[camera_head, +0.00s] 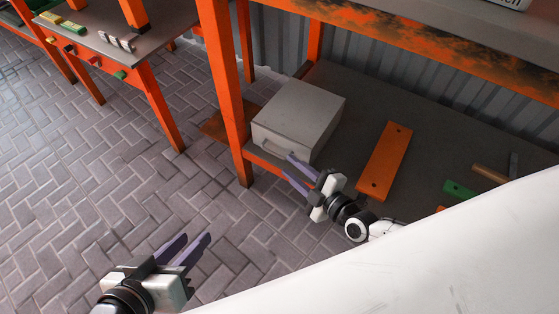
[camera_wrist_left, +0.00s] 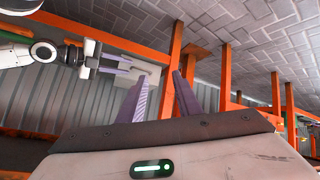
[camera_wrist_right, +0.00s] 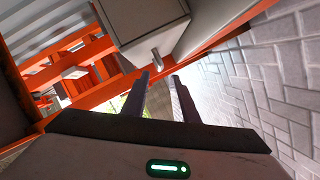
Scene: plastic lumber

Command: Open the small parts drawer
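The small parts drawer is a light grey box unit (camera_head: 305,108) on the lower shelf of the orange-framed bench, with a handle (camera_head: 272,150) on its front. The front looks closed. My right gripper (camera_head: 286,163) is open and empty, its fingers just in front of the drawer's lower right front, near the handle. In the right wrist view the drawer unit (camera_wrist_right: 148,25) and its handle (camera_wrist_right: 157,57) lie just beyond the fingertips, apart from them. My left gripper (camera_head: 198,237) is open and empty over the brick floor, well away from the drawer.
An orange bench leg (camera_head: 226,95) stands left of the drawer. An orange plank (camera_head: 386,160) lies on the dark shelf (camera_head: 425,185) to its right, with a green piece (camera_head: 458,190) farther right. Another bench (camera_head: 130,30) stands at upper left. The floor (camera_head: 80,190) in front is clear.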

